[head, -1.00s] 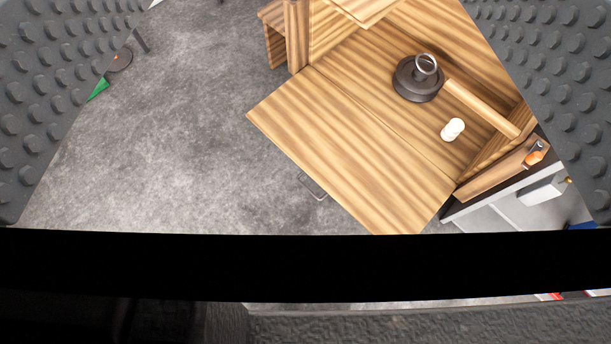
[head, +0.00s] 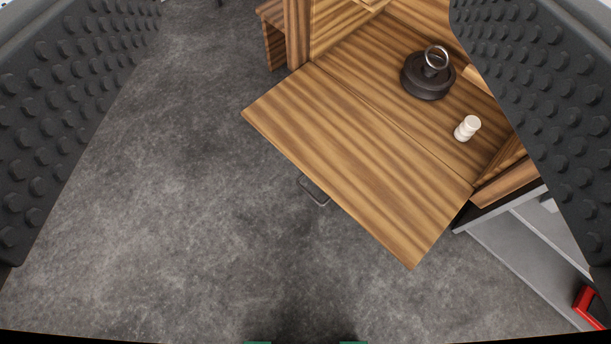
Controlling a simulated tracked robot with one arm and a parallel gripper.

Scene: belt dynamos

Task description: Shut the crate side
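The crate side (head: 350,165) is a flat striped wooden panel. It is folded down and open, sticking out from the crate (head: 340,30) toward the lower middle of the view. A dark bar handle (head: 314,192) shows just past its outer edge, partly hidden under it. My gripper (head: 306,120) is open and empty; its two dark studded fingers fill the left and right of the view, with the panel between them in the picture. The gap between fingers and panel in depth is hard to tell. The right finger hides part of the crate.
A grey-framed unit (head: 530,250) with a red part (head: 590,305) stands at the lower right. Grey floor (head: 190,220) is clear left of and below the panel.

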